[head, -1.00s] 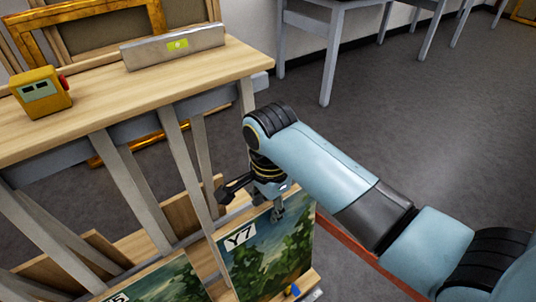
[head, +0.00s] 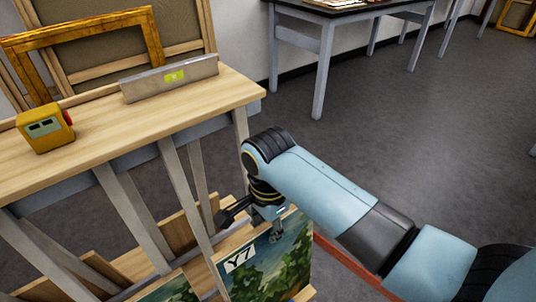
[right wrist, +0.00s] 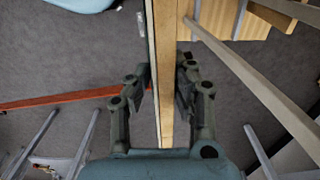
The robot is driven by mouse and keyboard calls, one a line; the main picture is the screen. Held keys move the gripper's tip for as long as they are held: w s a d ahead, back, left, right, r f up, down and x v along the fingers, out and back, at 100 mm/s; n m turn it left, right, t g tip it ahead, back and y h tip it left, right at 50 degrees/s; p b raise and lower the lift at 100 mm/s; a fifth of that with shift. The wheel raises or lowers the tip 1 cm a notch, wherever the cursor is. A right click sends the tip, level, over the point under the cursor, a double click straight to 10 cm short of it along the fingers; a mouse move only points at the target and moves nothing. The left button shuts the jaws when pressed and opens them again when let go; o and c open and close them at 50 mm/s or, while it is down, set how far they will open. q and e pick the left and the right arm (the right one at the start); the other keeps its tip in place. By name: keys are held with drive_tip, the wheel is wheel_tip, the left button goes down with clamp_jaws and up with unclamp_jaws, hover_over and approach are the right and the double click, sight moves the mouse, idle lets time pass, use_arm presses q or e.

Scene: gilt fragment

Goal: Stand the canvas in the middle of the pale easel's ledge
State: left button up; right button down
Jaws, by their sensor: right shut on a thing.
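The canvas (head: 270,266) marked Y7, painted with green trees and sky, stands upright at the low end of a slotted wooden rack in the head view. My right gripper (head: 256,222) is shut on its upper edge, fingers pointing down. In the right wrist view the canvas (right wrist: 166,50) shows edge-on between the two fingers (right wrist: 163,84). Its lower part is cut off in the head view. My left gripper is in neither view. I cannot make out the pale easel.
A second canvas (head: 172,291) sits left of it, behind pale slats. A grey table (head: 320,62) stands beyond. Open grey floor (head: 400,150) lies to the right.

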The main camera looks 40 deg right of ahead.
drive_tip(key=s+a+p, duration=0.1)
drive_tip(key=s+p, duration=0.9)
drive_tip(key=s, duration=0.7)
drive_tip(key=shift+s+p, duration=0.4)
drive_tip(key=shift+w, duration=0.1)
